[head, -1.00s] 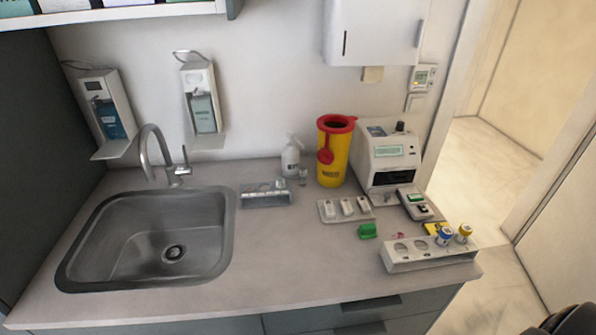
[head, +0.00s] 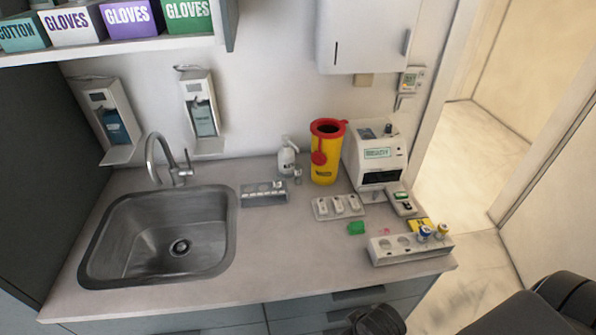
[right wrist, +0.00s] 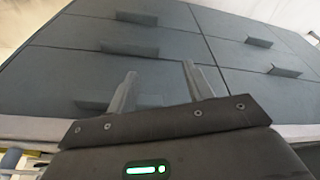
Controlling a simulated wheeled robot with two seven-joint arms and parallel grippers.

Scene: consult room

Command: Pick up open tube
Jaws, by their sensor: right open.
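Two tubes stand in the right end of a white rack (head: 411,253), near the counter's right front edge. One tube has a blue top (head: 424,234) and the other a yellow top (head: 442,231). I cannot tell which tube is open. My left gripper is not in view.
A green piece (head: 356,228), a white tray (head: 338,207), a yellow sharps bin (head: 325,160) and a white analyser (head: 378,155) stand near the rack. The sink (head: 165,240) is at left. The counter front between sink and rack is clear.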

